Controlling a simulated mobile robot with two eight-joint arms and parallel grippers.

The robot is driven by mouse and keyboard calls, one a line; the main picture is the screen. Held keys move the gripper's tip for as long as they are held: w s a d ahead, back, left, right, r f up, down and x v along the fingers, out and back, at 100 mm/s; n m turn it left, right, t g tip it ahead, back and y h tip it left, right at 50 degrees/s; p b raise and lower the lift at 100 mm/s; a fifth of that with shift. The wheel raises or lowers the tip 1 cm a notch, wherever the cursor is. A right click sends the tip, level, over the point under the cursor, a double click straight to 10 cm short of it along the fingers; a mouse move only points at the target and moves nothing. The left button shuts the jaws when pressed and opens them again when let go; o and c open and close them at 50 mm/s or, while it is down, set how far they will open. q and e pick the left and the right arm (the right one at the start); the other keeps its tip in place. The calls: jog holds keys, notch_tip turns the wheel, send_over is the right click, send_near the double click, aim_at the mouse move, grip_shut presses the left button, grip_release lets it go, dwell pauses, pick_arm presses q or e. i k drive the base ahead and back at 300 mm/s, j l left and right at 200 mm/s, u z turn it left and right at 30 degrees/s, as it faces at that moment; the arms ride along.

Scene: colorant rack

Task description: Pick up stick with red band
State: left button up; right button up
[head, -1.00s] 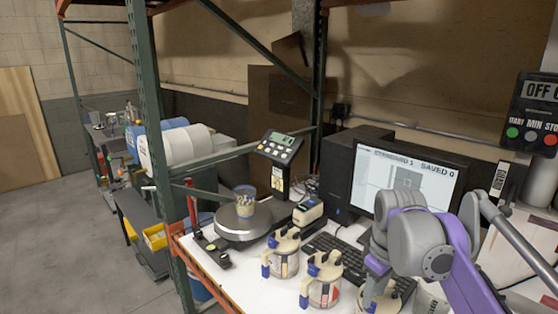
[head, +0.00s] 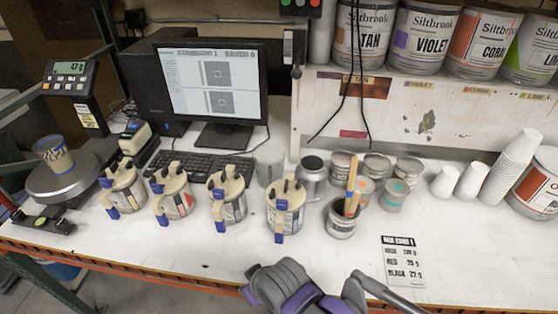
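Wooden sticks (head: 352,182) stand upright, slightly tilted, in an open can (head: 341,222) right of the middle of the table in the head view. They overlap, and I cannot make out clearly which one bears a red band. A grey and purple arm of mine shows at the bottom edge, below and left of the can with sticks. Neither gripper's fingertips are in view.
Several lidded pots with blue-tipped handles (head: 285,212) stand in a row left of the can. Small open cans (head: 395,194) stand behind it. A printed card (head: 402,262) lies to its right. White cups (head: 472,180) stand farther right. The front right table (head: 465,250) is clear.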

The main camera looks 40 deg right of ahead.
aim_at(355, 198)
jog(key=z, duration=2.15)
jog(key=u, duration=2.35)
jog(key=k+z, duration=0.1)
jog(key=z, duration=2.35)
